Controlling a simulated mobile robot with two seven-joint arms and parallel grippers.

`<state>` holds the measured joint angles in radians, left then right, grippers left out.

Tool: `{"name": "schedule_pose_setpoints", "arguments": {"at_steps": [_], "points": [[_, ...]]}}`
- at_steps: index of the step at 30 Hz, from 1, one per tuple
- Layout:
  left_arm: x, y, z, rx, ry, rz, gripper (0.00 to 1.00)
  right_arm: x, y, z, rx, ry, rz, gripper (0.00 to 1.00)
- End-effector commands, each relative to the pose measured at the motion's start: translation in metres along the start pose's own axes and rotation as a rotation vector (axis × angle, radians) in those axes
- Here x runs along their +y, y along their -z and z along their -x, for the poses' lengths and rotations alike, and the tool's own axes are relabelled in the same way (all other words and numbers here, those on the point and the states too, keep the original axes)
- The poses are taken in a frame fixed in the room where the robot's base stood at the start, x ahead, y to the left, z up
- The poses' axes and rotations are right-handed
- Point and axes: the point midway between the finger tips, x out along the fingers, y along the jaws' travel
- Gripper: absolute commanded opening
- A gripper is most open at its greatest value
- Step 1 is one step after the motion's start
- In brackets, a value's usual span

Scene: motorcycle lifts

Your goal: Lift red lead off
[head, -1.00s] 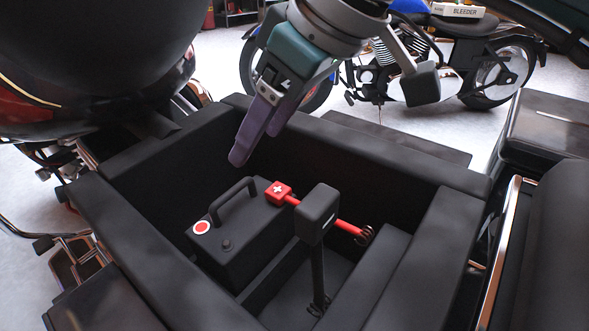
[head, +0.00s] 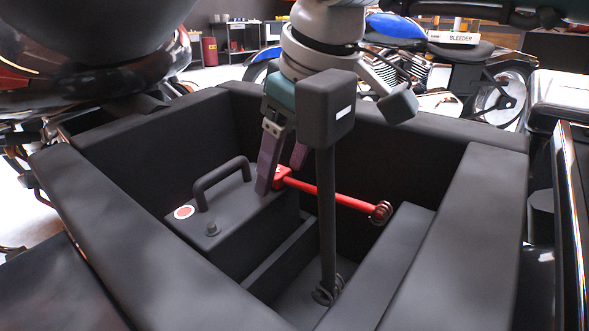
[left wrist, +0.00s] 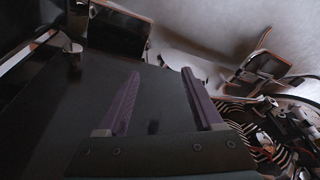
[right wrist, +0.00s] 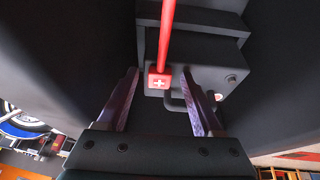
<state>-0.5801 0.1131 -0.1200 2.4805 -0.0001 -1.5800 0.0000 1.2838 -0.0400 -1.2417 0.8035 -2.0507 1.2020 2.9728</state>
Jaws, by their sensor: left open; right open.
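The red lead (head: 330,194) is a red bar with a block at one end and a dark coil at the other. Its block, with a white cross, sits at the black battery's edge (head: 225,215); the block (right wrist: 158,81) also shows in the right wrist view. My right gripper (head: 282,172) is open, with its fingers down in the box around the block's end. In the right wrist view the block lies between the fingertips, with gaps showing on both sides. The head view partly hides the block behind a finger. My left gripper (left wrist: 160,73) is open and empty, over a dark surface.
A black lead (head: 327,200) with a square head stands upright in front of my right gripper. The box's thick black walls (head: 95,235) surround the battery. The battery has a raised handle (head: 222,178) and a red-and-white round mark (head: 184,212).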

Motion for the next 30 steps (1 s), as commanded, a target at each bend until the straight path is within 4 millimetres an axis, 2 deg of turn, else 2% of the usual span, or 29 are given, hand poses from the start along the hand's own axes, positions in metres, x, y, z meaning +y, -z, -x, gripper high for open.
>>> {"name": "schedule_pose_setpoints", "arguments": {"at_steps": [8,25,30], "points": [[-0.0010,-0.0001,-0.0003,0.000,0.003,-0.004,0.68,0.0001,0.0005,0.0000,0.001,0.000,0.000,0.66],[-0.0027,-0.0005,-0.0004,-0.001,0.008,-0.010,0.68,0.0001,0.0002,-0.0002,0.000,0.000,0.000,0.02],[-0.0026,-0.0005,-0.0005,-0.001,0.008,-0.009,0.68,0.0001,0.0002,-0.0002,0.000,0.000,0.000,0.00]]}}
